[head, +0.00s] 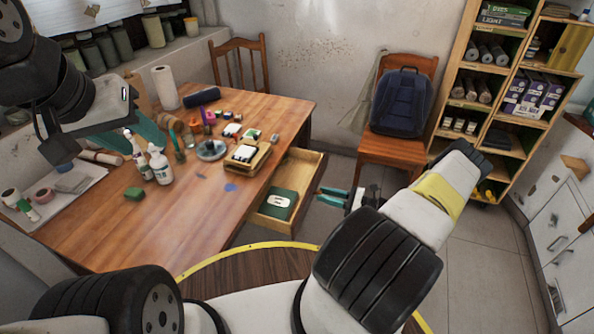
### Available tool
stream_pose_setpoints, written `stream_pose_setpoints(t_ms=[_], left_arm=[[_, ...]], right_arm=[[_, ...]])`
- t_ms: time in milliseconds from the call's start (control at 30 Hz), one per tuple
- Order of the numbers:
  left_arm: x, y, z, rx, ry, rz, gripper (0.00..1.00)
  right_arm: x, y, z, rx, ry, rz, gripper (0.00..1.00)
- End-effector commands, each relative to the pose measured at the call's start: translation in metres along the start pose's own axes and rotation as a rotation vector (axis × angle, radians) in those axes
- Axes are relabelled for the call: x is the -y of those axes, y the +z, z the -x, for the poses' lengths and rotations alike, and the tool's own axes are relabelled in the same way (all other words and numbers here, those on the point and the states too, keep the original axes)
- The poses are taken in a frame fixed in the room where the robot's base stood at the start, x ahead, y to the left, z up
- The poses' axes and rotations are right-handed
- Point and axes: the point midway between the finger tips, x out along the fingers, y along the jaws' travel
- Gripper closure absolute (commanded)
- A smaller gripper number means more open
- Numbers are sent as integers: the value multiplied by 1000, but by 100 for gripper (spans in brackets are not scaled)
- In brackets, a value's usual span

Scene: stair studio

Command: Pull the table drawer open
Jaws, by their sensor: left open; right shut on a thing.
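The wooden table (120,224) fills the left half of the head view. Its drawer (302,163) is pulled out from the table's right side, and its inside shows. My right gripper (320,195) is at the outer face of the drawer front, its teal fingers shut on the drawer handle, which is too small and covered to make out. My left gripper (150,132) is at upper left, above the tabletop. Its teal fingers are open and apart from the drawer.
A green item (280,203) with a white label lies in the drawer. Spray bottles (159,165), a wooden tray (262,156) and several small things crowd the tabletop. A chair (395,150) with a blue backpack (402,102) stands behind the drawer; floor (480,275) is clear at right.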

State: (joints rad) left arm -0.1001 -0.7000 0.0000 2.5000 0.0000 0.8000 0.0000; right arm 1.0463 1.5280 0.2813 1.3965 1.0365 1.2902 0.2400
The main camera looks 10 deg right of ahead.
Motion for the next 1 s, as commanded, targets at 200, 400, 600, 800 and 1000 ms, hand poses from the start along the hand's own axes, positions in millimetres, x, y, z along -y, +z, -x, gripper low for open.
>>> stream_pose_setpoints(t_ms=[200, 400, 600, 800, 1000], left_arm=[[0, 0, 0, 0, 0, 0, 56], [0, 0, 0, 0, 0, 0, 56], [0, 0, 0, 0, 0, 0, 56], [0, 0, 0, 0, 0, 0, 56], [0, 0, 0, 0, 0, 0, 56]], right_arm=[[1, 0, 39, -1, -1, 1, 100], [0, 0, 57, 0, 0, 2, 100], [0, 0, 62, 1, 1, 1, 100], [0, 0, 62, 1, 1, 0, 100], [0, 0, 62, 1, 0, 1, 53]])
